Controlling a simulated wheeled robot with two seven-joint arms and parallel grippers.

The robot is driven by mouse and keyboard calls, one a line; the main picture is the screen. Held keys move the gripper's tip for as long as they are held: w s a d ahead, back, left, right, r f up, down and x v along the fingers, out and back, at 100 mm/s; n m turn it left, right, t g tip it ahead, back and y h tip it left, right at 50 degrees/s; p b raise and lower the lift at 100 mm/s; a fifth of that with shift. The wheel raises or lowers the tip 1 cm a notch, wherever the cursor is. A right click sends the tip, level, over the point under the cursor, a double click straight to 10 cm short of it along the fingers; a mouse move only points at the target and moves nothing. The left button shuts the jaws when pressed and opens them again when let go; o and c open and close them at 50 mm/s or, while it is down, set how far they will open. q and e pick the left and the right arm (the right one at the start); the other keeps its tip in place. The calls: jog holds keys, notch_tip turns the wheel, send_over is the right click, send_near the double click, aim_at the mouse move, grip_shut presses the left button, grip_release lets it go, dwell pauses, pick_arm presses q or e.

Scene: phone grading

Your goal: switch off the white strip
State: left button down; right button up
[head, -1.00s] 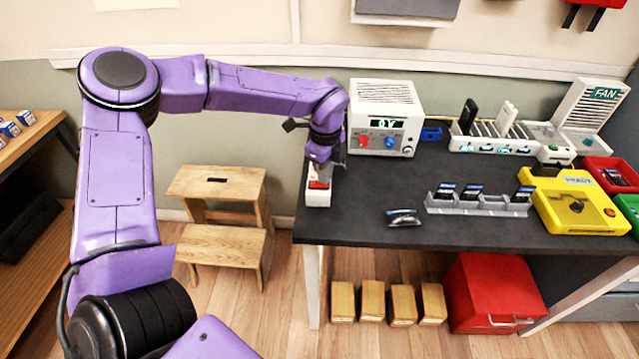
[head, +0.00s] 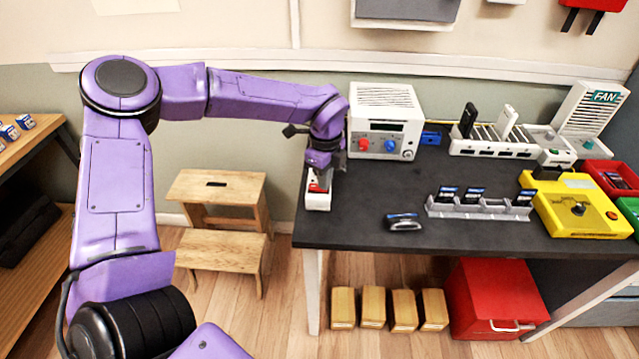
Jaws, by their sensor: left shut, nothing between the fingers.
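The white strip (head: 317,203) lies at the left end of the dark table, with a red switch (head: 315,188) on its top. My left gripper (head: 320,184) points down over the strip, shut and empty, with its tips at or just above the switch. I cannot tell whether the tips touch it. The gripper and wrist hide the far part of the strip. My right gripper is not in view.
A white power unit (head: 386,125) with a dark display stands close right of my wrist. A white charging rack (head: 495,144), a grey phone stand (head: 478,208), a dark phone (head: 404,222) and a yellow box (head: 575,212) stand farther right. The table's middle is mostly clear.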

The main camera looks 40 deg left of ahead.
pick_arm(q)
jog(key=shift+r+p, duration=0.3)
jog(key=shift+r, duration=0.2)
notch_tip(320, 180, up, 3)
jog(key=shift+s+p, duration=0.1)
jog(key=shift+p, duration=0.75)
jog(key=shift+r+p, duration=0.6)
jog(key=shift+r, duration=0.3)
